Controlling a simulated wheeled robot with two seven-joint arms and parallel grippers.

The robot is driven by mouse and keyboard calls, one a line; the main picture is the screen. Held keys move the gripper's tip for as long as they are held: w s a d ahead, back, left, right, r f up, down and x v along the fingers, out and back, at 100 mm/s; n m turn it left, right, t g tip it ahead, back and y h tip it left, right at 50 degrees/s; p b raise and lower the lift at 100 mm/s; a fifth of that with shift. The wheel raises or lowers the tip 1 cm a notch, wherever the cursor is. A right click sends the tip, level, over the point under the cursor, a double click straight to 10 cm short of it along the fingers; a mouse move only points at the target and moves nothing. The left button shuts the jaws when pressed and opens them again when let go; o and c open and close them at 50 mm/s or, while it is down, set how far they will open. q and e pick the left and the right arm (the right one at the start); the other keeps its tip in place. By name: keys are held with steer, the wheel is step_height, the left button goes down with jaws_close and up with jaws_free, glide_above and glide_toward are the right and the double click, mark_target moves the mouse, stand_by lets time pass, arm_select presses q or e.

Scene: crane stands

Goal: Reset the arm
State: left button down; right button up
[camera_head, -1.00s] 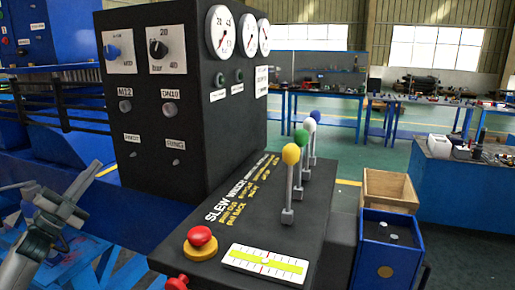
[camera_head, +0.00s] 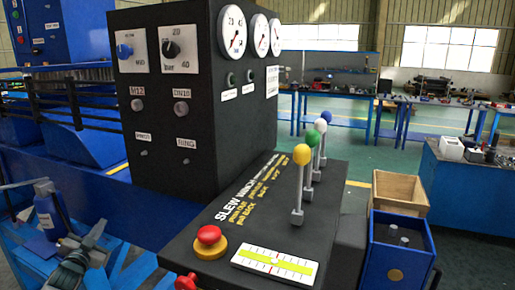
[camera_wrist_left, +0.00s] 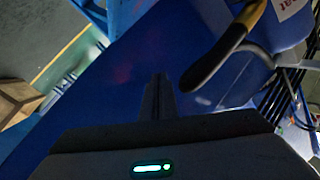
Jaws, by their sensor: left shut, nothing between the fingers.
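My left gripper (camera_head: 98,232) is low at the left edge of the head view, left of the black control console (camera_head: 190,105). In the left wrist view its dark fingers (camera_wrist_left: 158,95) are together with nothing between them, over a blue surface. It is apart from the console's levers and buttons. The levers, with yellow (camera_head: 302,154), green (camera_head: 313,137), white and blue knobs, stand upright. The red button (camera_head: 209,235) sits on a yellow base at the console's front. My right gripper is not in view.
A blue canister (camera_head: 50,212) stands close behind my left gripper. A dark curved handle with a yellow part (camera_wrist_left: 230,45) shows near the fingers in the wrist view. A wooden box (camera_head: 400,193) and a blue bin (camera_head: 398,262) stand right of the console. Workbenches line the back.

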arm_select(q)
steer(key=s+d+f+g+h, duration=0.15)
steer(key=s+d+f, duration=0.25)
steer(key=f, duration=0.8)
steer(key=s+d+f+g+y, duration=0.1)
steer(key=s+d+f+g, duration=0.2)
steer(key=f, duration=0.9)
steer(key=s+d+f+g, duration=0.1)
steer(key=s+d+f, duration=0.2)
steer(key=s+f, duration=0.3)
steer(key=s+d+f+n+g+h, duration=0.1)
steer(key=s+d+f, duration=0.25)
steer(key=f, duration=0.35)
steer(key=s+d+f+g, duration=0.1)
steer(key=s+d+f, duration=0.2)
steer(key=s+f, duration=0.35)
steer(key=s+d+f+g, duration=0.2)
steer(key=s+d+f, duration=0.4)
steer(key=s, duration=0.6)
steer(key=s+d+f+n+g+h, duration=0.1)
steer(key=s+d+f, duration=0.5)
steer(key=s, duration=0.7)
steer(key=s+d+f+g+h, duration=0.1)
steer(key=s+d+f+g, duration=0.1)
steer(key=s+d+f, duration=0.5)
steer(key=s+f, duration=0.1)
steer(key=s, duration=0.5)
steer(key=shift+f+n+g, duration=0.3)
steer(key=shift+f+g, duration=0.05)
